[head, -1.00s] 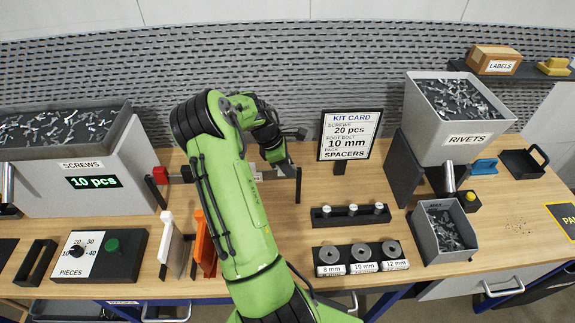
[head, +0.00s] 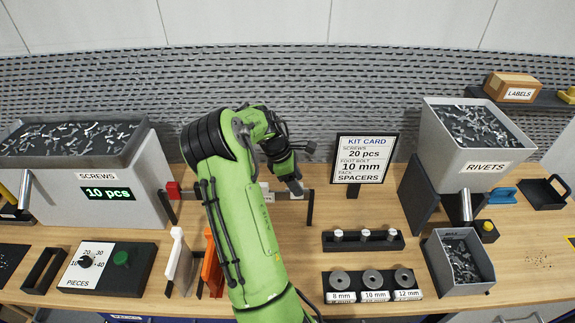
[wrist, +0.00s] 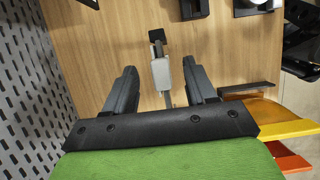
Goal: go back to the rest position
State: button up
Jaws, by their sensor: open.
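My green arm reaches up over the middle of the bench in the head view. My gripper (head: 293,184) is over the back of the bench, left of the kit card (head: 365,160). In the wrist view my gripper (wrist: 160,78) has its two dark fingers spread apart. A small grey block (wrist: 161,73) on a dark bar shows between and beyond the fingers, and neither finger visibly touches it. Nothing is held. My arm hides part of the bench behind it.
The screws bin (head: 130,193) stands left, with a dial box (head: 108,268) in front. White (head: 178,260) and orange (head: 212,268) upright pieces are close to my forearm. A spacer holder (head: 372,284), small parts bin (head: 460,262) and rivets bin (head: 478,155) stand right.

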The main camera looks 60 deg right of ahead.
jog(key=v, duration=1.2)
jog(key=shift+a+f, duration=0.1)
jog(key=shift+f, duration=0.05)
